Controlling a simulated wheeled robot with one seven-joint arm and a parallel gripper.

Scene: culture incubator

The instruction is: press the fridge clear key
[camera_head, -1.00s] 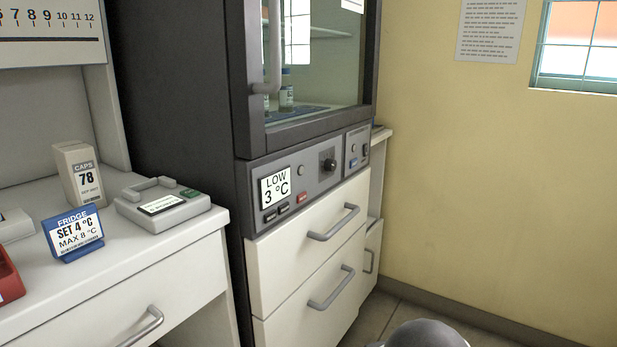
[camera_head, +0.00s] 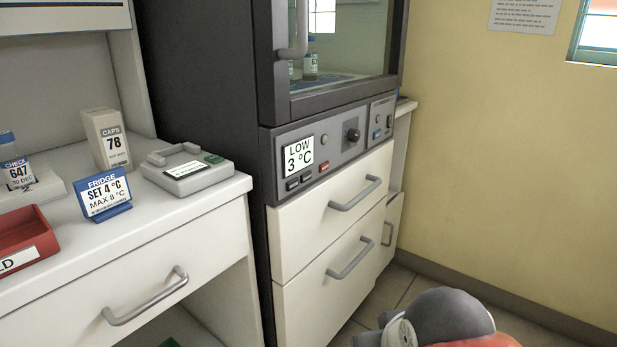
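The fridge (camera_head: 200,100) is a dark cabinet with a glass door, which is shut. Its control panel (camera_head: 345,150) lies below the door. The panel's display (camera_head: 299,154) reads "LOW 3 °C". Two dark keys (camera_head: 299,181) sit under the display, and a red key (camera_head: 324,167) sits to their right. Key labels are too small to read, so I cannot tell which is the clear key. A black knob (camera_head: 353,135) is further right. My gripper is not in view; only a grey and orange part of my arm shows at the bottom right.
A counter (camera_head: 200,222) on the left holds a blue fridge sign reading "SET 4 °C MAX 8 °C" (camera_head: 105,197), a caps box (camera_head: 107,140), a grey device (camera_head: 187,170) and a red tray (camera_head: 25,238). Drawer handles (camera_head: 355,194) stick out below the panel. Floor shows at right.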

